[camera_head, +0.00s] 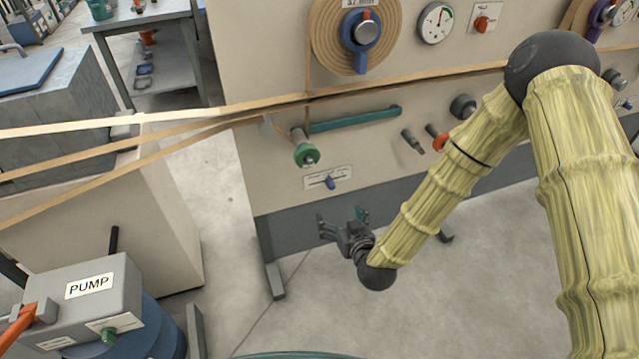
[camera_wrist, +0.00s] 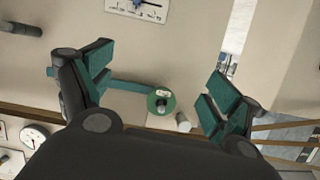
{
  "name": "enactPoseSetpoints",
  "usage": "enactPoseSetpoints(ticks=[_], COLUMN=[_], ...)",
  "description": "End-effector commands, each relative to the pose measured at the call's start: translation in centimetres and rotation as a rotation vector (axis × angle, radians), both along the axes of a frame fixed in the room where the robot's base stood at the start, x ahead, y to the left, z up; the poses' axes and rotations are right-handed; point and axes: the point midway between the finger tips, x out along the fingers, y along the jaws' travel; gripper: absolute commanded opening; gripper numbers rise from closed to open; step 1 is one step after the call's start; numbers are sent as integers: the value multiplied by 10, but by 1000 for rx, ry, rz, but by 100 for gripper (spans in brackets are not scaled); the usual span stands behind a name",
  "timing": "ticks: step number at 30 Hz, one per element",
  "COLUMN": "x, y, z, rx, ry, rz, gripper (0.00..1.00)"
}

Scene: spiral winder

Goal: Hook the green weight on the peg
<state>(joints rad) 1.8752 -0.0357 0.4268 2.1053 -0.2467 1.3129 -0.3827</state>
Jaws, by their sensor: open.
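A green disc (camera_head: 306,155) with a small knob at its centre, seemingly the green weight, is near the left end of a teal bar (camera_head: 355,119) on the beige panel. The disc also shows in the wrist view (camera_wrist: 161,102), beside a pale cylinder (camera_wrist: 183,122). I cannot tell what holds it. A dark grey rod (camera_head: 412,141), possibly the peg, sticks out of the panel to its right. My gripper (camera_head: 341,219) is open and empty, below the disc in the head view. In the wrist view, its fingers (camera_wrist: 158,80) stand apart, with the disc between them in the picture.
Tan straps (camera_head: 200,116) cross the panel above the bar. A small scale with a blue pointer (camera_head: 331,181) is below the disc. An orange-capped fitting (camera_head: 437,139) is right of the rod. A pump (camera_head: 90,288) stands at lower left. The floor below my gripper is clear.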

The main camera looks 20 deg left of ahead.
Motion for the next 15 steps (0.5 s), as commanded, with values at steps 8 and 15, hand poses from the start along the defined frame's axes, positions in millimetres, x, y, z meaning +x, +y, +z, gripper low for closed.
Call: enactPoseSetpoints(ticks=[8,15], x=[41,53], y=[61,74], z=[77,92], rx=[100,117], ry=[-267,-312], rz=[18,18], gripper=[90,90])
